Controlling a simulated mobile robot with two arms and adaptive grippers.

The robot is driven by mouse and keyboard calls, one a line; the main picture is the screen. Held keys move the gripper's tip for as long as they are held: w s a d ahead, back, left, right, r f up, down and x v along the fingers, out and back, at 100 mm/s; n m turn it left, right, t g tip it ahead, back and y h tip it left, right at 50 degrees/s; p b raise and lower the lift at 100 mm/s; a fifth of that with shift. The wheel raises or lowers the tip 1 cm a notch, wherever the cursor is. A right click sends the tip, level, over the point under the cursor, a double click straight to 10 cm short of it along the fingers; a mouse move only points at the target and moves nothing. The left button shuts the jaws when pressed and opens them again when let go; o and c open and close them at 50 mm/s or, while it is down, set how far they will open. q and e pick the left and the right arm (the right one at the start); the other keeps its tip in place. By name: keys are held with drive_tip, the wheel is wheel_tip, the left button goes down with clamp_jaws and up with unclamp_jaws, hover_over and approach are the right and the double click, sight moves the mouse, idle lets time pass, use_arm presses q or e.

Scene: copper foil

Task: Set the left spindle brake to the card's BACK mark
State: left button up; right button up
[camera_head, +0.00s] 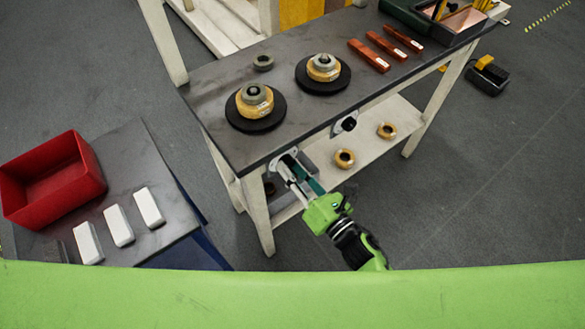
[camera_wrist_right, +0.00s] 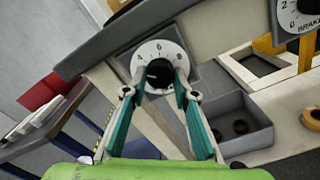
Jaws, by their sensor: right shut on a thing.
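The left spindle brake is a dark knob (camera_wrist_right: 158,74) on a round white dial (camera_wrist_right: 145,52) with dark numerals, including a 4 and a 6. In the head view its plate (camera_head: 284,158) sits on the bench's front edge below the left spindle (camera_head: 254,101). My right gripper (camera_head: 288,172) reaches up to it from below. In the right wrist view, its teal-padded fingers (camera_wrist_right: 159,78) are shut on the knob from both sides and partly cover the dial. The knob's exact setting is hard to read. I cannot make out the card. My left gripper is not in view.
The second brake knob (camera_head: 348,124) sits to the right on the same bench edge, below the right spindle (camera_head: 323,70). A lower shelf (camera_head: 368,150) holds tape rolls and a grey bin (camera_wrist_right: 238,118). A side table (camera_head: 128,165) at left carries a red bin (camera_head: 70,178) and white blocks.

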drive_tip(key=m, duration=0.3)
drive_tip(key=shift+m, duration=0.4)
drive_tip(key=shift+r+m+p, duration=0.15)
drive_tip(key=shift+m+p, duration=1.35)
drive_tip(key=shift+m, duration=3.9)
drive_tip(key=o, duration=1.1)
